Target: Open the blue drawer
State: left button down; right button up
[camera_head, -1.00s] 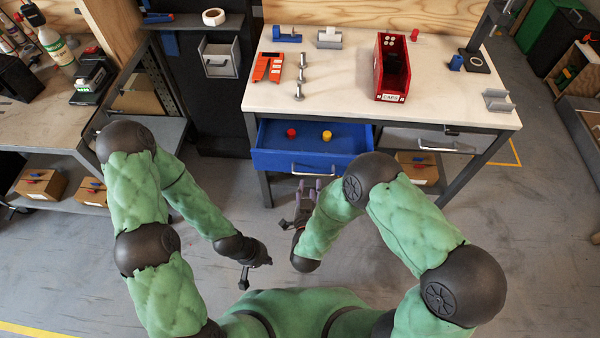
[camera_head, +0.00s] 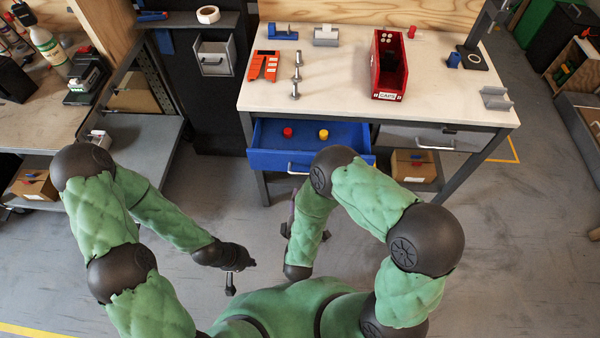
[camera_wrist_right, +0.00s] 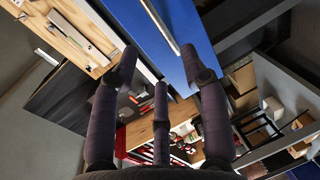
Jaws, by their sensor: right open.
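The blue drawer (camera_head: 265,161) under the workbench stands pulled out, its inside showing from above. A red cap (camera_head: 288,132) and a yellow cap (camera_head: 323,134) lie in it. Its pale bar handle (camera_head: 291,169) is on the front, partly hidden by my right arm. My right gripper (camera_head: 288,229) is below and in front of the drawer, mostly behind my forearm. In the right wrist view its fingers (camera_wrist_right: 162,66) are spread and empty, with the blue front (camera_wrist_right: 115,22) and handle (camera_wrist_right: 161,27) beyond the tips. My left gripper (camera_head: 231,284) hangs over the floor, away from the drawer; its jaw opening is unclear.
The workbench top (camera_head: 335,80) holds a red bin (camera_head: 388,92), an orange holder (camera_head: 264,66) and several small parts. A grey drawer (camera_head: 425,136) is right of the blue one. A shelf (camera_head: 140,140) stands at left. Floor in front is clear.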

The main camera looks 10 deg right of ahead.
jog(key=b+x, duration=0.3)
jog(key=x, duration=0.7)
jog(key=shift+w+d, duration=0.15)
jog(key=shift+w, duration=0.2)
jog(key=shift+f, duration=0.1)
grip_shut()
